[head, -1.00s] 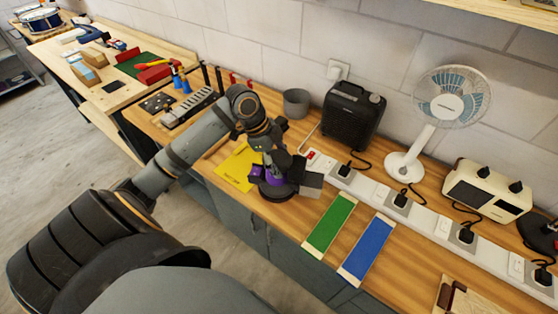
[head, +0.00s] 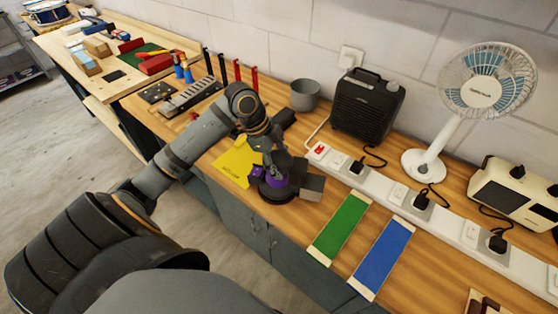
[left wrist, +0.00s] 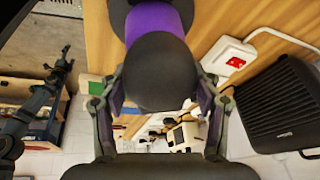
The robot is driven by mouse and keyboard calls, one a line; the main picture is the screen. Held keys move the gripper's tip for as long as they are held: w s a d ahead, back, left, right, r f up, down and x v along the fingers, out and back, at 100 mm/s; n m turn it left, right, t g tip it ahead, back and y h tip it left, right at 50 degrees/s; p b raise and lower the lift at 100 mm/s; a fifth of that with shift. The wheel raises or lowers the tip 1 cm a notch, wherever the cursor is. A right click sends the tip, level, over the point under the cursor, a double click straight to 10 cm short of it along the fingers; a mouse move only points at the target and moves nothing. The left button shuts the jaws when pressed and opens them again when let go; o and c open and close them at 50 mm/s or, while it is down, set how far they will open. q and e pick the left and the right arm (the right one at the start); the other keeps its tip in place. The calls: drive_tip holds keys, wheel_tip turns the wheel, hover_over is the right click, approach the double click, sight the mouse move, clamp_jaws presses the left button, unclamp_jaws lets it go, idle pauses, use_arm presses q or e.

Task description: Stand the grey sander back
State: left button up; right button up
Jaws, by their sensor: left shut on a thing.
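A dark grey and purple tool with a round dark base (head: 278,193), which looks like the sander, is at the front part of the wooden bench. My left gripper (head: 268,160) is shut on its upper part, from above. In the left wrist view the tool's rounded dark end (left wrist: 158,72) fills the space between the fingers of my left gripper (left wrist: 157,95), with a purple band beyond it. A small grey box (head: 311,187) shows right beside the base; I cannot tell whether they are joined. Whether the base touches the bench is unclear. My right gripper is not in view.
A yellow sheet (head: 238,163) lies left of the tool. Green (head: 340,227) and blue (head: 382,255) strips lie to its right. Behind are a grey pot (head: 305,95), a black heater (head: 367,106), a white power strip (head: 400,203) and a fan (head: 425,165).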

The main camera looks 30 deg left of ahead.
use_arm(q)
drive_tip(key=shift+r, duration=0.15)
drive_tip(key=shift+f, duration=0.25)
drive_tip(key=shift+s+f, duration=0.35)
drive_tip(key=shift+f, duration=0.1)
drive_tip(key=o, duration=1.5)
drive_tip(key=shift+f+b, duration=0.15)
drive_tip(key=shift+b, duration=0.15)
drive_tip(key=shift+o, duration=1.4)
drive_tip(key=shift+w+f, duration=0.1)
drive_tip(key=shift+w, duration=0.2)
drive_tip(key=shift+s+r, duration=0.1)
drive_tip(key=shift+r, duration=0.45)
drive_tip(key=b+v, duration=0.2)
drive_tip(key=v, duration=0.9)
drive_tip(key=shift+r, duration=0.25)
drive_tip(key=shift+a+r, duration=0.15)
drive_tip(key=shift+r, duration=0.4)
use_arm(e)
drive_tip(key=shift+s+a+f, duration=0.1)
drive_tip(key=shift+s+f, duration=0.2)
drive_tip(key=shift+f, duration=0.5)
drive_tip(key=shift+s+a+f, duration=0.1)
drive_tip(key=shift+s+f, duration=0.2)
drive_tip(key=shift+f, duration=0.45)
